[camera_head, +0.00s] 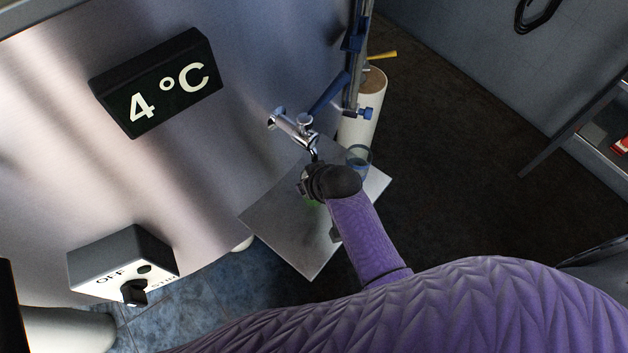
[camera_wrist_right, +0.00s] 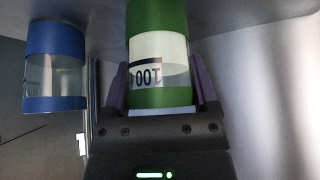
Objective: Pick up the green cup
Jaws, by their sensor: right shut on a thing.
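The green cup (camera_wrist_right: 160,97) has green bands at both ends and a clear middle with a white label and printed digits. In the right wrist view it sits between the fingers of my right gripper (camera_wrist_right: 160,90), which is shut on it. In the head view my right gripper (camera_head: 308,184) is over the metal shelf below the tap, and the cup is mostly hidden behind it, with only a hint of green showing. I cannot tell whether the cup touches the shelf. My left gripper is in neither view.
A blue-banded clear cup (camera_wrist_right: 54,68) is beside the green one; it also shows in the head view (camera_head: 358,160). The metal shelf (camera_head: 287,243) is under a chrome tap (camera_head: 294,129) on the tank wall. A white cylinder (camera_head: 363,115) stands behind. The shelf's front part is clear.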

